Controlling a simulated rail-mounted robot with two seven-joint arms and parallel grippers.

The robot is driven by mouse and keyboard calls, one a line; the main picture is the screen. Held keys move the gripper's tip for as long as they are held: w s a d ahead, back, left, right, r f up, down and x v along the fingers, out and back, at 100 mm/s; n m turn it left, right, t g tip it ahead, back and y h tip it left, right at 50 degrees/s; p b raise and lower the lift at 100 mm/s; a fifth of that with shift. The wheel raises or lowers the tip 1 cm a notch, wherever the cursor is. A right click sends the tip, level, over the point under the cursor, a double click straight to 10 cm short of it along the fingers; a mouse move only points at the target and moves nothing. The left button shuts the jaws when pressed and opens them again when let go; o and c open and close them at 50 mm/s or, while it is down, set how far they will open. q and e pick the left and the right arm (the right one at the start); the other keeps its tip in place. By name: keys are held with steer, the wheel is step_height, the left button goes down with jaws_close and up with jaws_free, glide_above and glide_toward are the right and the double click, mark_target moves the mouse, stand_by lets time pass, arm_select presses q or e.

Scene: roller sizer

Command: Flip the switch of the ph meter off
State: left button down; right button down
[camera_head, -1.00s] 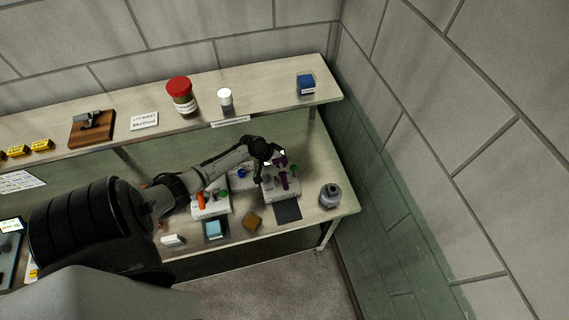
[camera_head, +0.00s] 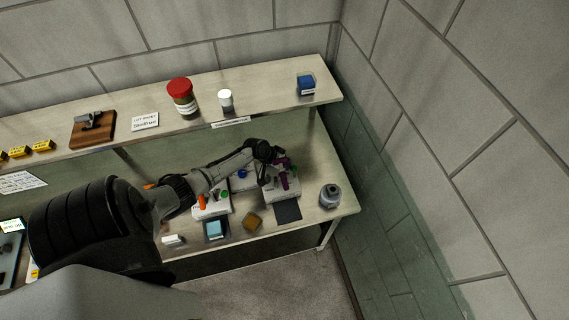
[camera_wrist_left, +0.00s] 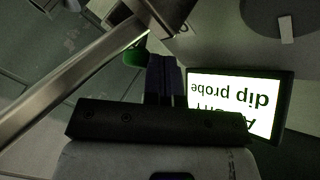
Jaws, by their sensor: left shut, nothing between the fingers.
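A white bench device (camera_head: 281,195) with a purple upright part and a green knob (camera_head: 295,194) stands on the bench under my left gripper (camera_head: 281,161). In the left wrist view, a lit screen (camera_wrist_left: 232,98) reads "dip probe" upside down, with its other line partly hidden. I take this to be the ph meter's display. My left gripper also shows in the left wrist view (camera_wrist_left: 163,75); it is shut and empty, close beside the screen. A green knob (camera_wrist_left: 136,57) is just left of the fingers. I cannot make out the switch or whether the fingers touch it. My right gripper is out of view.
Another white device with an orange lever (camera_head: 201,202) stands to the left, beneath my arm. A shelf (camera_head: 262,90) runs behind, holding a red-lidded jar (camera_head: 181,96).

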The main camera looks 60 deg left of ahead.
arm_select(q)
steer(key=shift+r, duration=0.15)
steer(key=shift+r+p, duration=0.65)
steer(key=shift+p, duration=0.1)
